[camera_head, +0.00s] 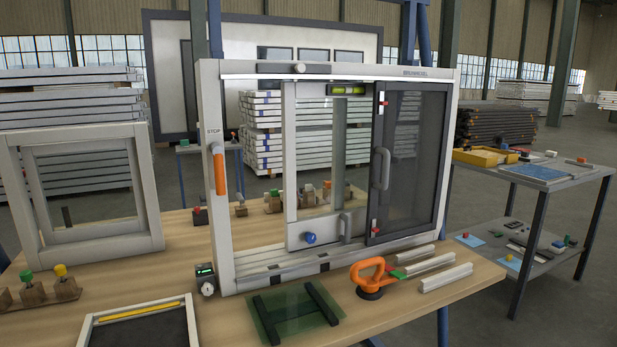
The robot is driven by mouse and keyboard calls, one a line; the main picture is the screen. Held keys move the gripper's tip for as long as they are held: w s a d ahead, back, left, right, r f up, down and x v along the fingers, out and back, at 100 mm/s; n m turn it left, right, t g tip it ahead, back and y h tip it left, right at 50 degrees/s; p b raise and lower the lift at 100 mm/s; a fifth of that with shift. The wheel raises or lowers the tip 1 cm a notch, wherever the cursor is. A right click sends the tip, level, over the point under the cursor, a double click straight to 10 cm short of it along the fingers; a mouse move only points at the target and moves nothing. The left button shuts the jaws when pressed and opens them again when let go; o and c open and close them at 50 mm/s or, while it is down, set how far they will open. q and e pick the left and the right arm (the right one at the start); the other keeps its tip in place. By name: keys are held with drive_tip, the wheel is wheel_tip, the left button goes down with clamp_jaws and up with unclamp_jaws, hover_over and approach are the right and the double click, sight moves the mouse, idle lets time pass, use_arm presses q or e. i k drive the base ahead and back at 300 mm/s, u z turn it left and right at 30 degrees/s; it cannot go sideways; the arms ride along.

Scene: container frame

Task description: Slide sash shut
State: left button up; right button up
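A light grey window frame (210,228) stands upright on the wooden workbench. A pale sash (291,150) with a clear pane sits in its middle, with a blue knob (310,238) and a small grey handle (345,226) low on it. A dark-framed sash (412,155) with a grey pull handle (380,168) and red clips fills the right side. The left part is open, with a gap between the pale sash and the left jamb. An orange handle (218,170) is on that jamb, below a STOP label. Neither of my grippers is in view.
An orange suction lifter (370,276), glass piece (295,312) and pale profiles (445,277) lie in front of the frame. A small gauge (207,284) is at its left foot. An empty frame (85,190) stands left. A side table (540,175) is right.

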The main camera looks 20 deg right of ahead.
sight(341, 226)
drive_tip(key=k, duration=0.5)
drive_tip(key=u, duration=1.1)
drive_tip(key=i, duration=1.05)
drive_tip(key=z, duration=1.45)
